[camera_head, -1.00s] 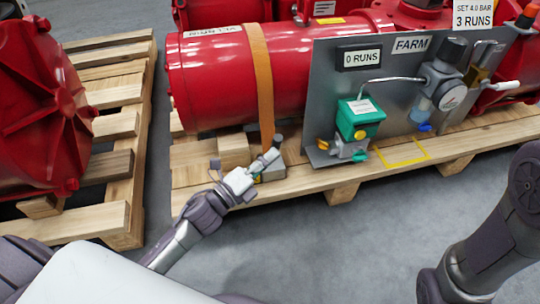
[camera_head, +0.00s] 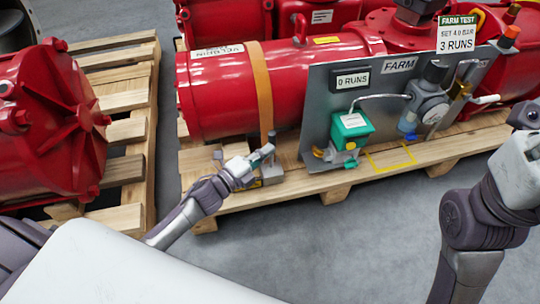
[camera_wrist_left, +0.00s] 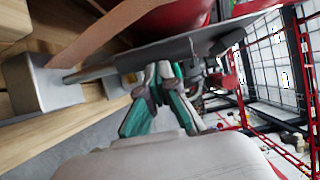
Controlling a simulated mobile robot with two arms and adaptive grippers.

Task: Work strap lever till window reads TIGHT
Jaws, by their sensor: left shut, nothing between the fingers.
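The orange strap (camera_head: 262,85) runs down over the red cylinder to a grey strap ratchet (camera_head: 271,173) on the pallet's front edge. Its short grey lever (camera_head: 271,139) stands roughly upright. My left gripper (camera_head: 264,154) is shut and empty, close beside the lever in the head view. In the left wrist view, the ratchet's grey block (camera_wrist_left: 45,85), the lever (camera_wrist_left: 90,74) and the strap (camera_wrist_left: 105,32) show at left. The shut left fingertips (camera_wrist_left: 158,72) are near the lever's end; I cannot tell whether they touch it. I cannot read any tension window. My right gripper is out of view.
A grey panel (camera_head: 318,110) with a "0 RUNS" display (camera_head: 352,80), a green valve box (camera_head: 351,128) and a gauge stands right of the strap. Another pallet (camera_head: 133,175) with a red actuator (camera_head: 45,125) is at left. Grey floor lies in front.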

